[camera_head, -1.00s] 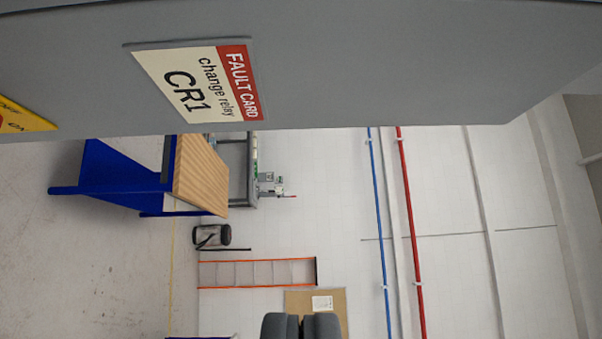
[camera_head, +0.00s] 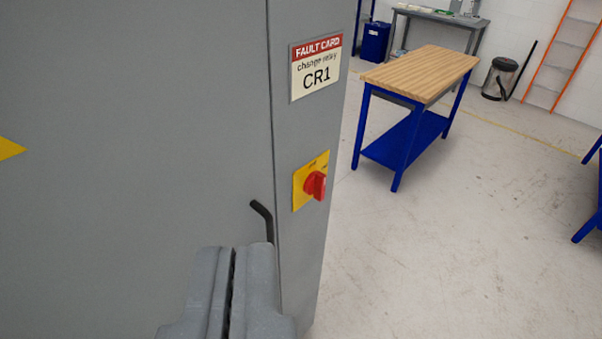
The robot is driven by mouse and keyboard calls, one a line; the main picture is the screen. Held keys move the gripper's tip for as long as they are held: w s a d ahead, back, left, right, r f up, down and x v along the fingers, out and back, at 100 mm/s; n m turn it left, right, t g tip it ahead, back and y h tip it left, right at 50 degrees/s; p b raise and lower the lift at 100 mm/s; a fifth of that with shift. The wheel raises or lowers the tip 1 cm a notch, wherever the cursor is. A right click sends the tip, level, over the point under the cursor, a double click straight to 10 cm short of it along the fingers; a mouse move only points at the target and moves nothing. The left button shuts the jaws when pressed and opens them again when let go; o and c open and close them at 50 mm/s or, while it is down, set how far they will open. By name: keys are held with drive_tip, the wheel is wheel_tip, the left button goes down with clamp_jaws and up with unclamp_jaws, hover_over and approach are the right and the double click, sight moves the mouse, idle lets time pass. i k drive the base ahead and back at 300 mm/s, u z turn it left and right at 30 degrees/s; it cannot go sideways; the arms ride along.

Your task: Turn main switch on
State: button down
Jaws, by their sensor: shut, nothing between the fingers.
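The main switch (camera_head: 315,185) is a red rotary knob on a yellow plate (camera_head: 299,190). The small lettering on the yellow plate is too small to read surely. My gripper (camera_head: 236,252) is shut and empty at the bottom of the view. It appears in front of the cabinet, lower left of the switch and apart from it.
A black bent handle (camera_head: 264,218) sticks out from the cabinet just beyond my gripper, left of the switch. A blue workbench (camera_head: 425,70) with a wooden top stands at the back right. The floor (camera_head: 440,270) right of the cabinet is clear.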

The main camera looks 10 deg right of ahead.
sight(315, 183)
drive_tip(key=k, duration=1.25)
drive_tip(key=z, duration=0.8)
drive_tip(key=i, duration=1.5)
drive_tip(key=u, duration=0.5)
drive_tip(key=i, duration=0.45)
drive_tip(key=u, duration=0.45)
